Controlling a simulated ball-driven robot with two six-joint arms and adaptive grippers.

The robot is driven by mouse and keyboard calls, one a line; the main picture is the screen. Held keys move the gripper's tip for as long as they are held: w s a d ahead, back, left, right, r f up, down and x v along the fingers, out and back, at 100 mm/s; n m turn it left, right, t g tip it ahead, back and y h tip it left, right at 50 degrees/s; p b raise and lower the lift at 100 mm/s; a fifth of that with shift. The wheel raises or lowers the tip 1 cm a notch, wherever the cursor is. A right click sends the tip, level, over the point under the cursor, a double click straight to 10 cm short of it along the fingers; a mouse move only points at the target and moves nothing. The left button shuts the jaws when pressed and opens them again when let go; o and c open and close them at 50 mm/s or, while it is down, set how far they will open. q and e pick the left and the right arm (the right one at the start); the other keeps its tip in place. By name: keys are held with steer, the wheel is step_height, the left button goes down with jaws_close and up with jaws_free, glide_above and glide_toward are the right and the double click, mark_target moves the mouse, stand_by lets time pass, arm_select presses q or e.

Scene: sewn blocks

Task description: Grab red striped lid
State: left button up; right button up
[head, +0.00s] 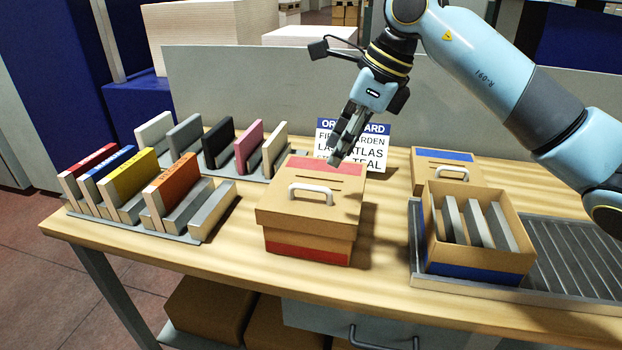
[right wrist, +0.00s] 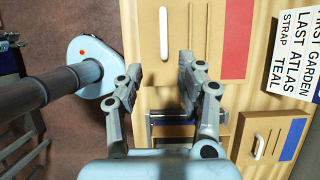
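The red striped lid (head: 310,195) is brown with a red band, a slot and a white handle (head: 311,194). It sits on a brown box with a red band (head: 308,251) in the middle of the table. In the right wrist view the lid (right wrist: 208,60) shows at the top, its handle (right wrist: 163,34) above the gap between my fingers. My right gripper (head: 336,156) hangs above the lid's far right side, over the red band. Its fingers stand apart and empty in the right wrist view (right wrist: 158,72). My left gripper is not in view.
A lettered card (head: 354,135) stands behind the lid. To the right are a blue-striped lid (head: 447,168) and an open blue-banded box (head: 478,263) holding grey dividers, on a grey roller tray (head: 575,255). Coloured blocks (head: 130,180) stand in racks at left.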

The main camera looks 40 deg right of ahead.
mark_target(317, 183)
steer(key=x, duration=0.4)
steer(key=shift+a+f+p, duration=0.15)
steer(key=shift+f+p, duration=0.15)
steer(key=shift+p, duration=0.05)
steer(key=w+f+p, duration=0.1)
steer(key=f, duration=0.1)
steer(key=w+a+f, duration=0.1)
steer(key=f, duration=0.1)
steer(key=shift+w+a+f+p, duration=0.2)
steer(key=shift+w+f+p, duration=0.05)
steer(key=shift+w+p, duration=0.15)
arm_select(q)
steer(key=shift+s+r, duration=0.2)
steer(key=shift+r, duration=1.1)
arm_select(e)
jaws_close()
